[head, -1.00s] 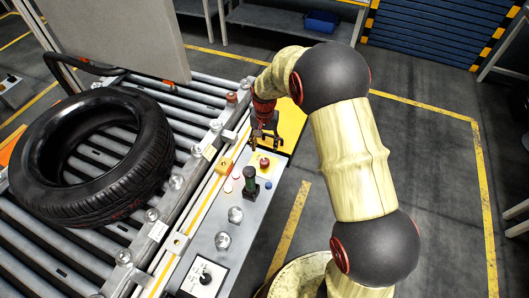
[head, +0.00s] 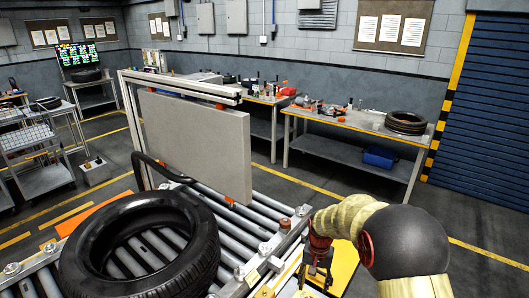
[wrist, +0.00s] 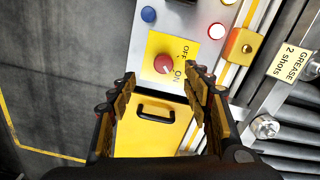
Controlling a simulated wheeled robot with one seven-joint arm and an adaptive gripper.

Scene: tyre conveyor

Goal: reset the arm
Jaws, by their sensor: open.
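My arm reaches in from the lower right of the head view, with its black and tan links bent over the conveyor's side. My gripper (head: 318,278) hangs at the bottom of that view, pointing down. In the wrist view my gripper (wrist: 164,80) has its two fingers well apart with nothing between them. Beyond the fingertips is a red rotary knob (wrist: 164,63) on a yellow OFF/ON plate. Its pointer is too small to read surely. A yellow panel with a black handle (wrist: 156,109) lies below the knob.
A black tyre (head: 201,246) lies flat on the conveyor rollers (head: 240,222). A grey upright board (head: 195,140) stands behind it. A workbench (head: 345,125) lines the back wall. Open floor lies right of the conveyor.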

